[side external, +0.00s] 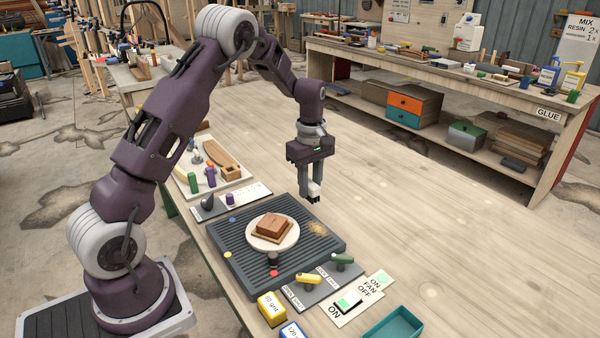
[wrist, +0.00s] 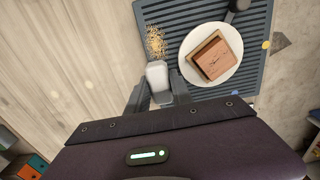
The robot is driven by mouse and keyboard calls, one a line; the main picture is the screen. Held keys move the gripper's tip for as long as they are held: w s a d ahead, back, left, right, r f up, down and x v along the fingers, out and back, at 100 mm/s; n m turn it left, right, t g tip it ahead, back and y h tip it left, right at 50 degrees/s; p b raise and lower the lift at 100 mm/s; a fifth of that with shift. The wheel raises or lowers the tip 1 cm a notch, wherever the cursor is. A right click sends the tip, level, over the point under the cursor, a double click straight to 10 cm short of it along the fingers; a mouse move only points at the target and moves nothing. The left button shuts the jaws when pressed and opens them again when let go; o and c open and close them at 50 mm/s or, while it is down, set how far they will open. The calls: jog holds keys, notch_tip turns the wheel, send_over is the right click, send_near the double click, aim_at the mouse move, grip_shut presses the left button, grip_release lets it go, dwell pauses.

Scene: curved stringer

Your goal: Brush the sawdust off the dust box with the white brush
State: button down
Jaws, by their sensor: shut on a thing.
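The dust box (side external: 240,250) is a dark grey slatted box on the table, and its slats (wrist: 200,12) also show in the wrist view. Tan sawdust (side external: 318,228) lies in a small patch near its far right corner; in the wrist view the sawdust (wrist: 155,41) is close to the box's left edge. My gripper (side external: 314,194) is shut on the white brush (side external: 315,188), above the box's far edge. In the wrist view the brush (wrist: 158,74) sits between my fingers (wrist: 160,95), just below the sawdust. Whether its bristles touch the box is hidden.
A white round plate (side external: 290,238) with a brown block (side external: 271,224) on a wooden piece stands mid-box. Yellow (side external: 309,279) and green (side external: 342,259) handles, a fan switch (side external: 348,301) and a teal tray (side external: 392,325) lie in front. The table to the right is clear.

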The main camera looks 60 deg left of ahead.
send_over(309, 220)
jog(key=shift+f, duration=3.4)
jog(key=shift+d+f, duration=0.55)
jog(key=shift+d, duration=3.35)
jog(key=shift+a+f, duration=0.1)
jog(key=shift+a, duration=3.65)
jog(key=shift+d, duration=3.85)
jog(key=shift+a, duration=3.95)
jog(key=shift+r, duration=4.15)
jog(key=shift+a, duration=0.1)
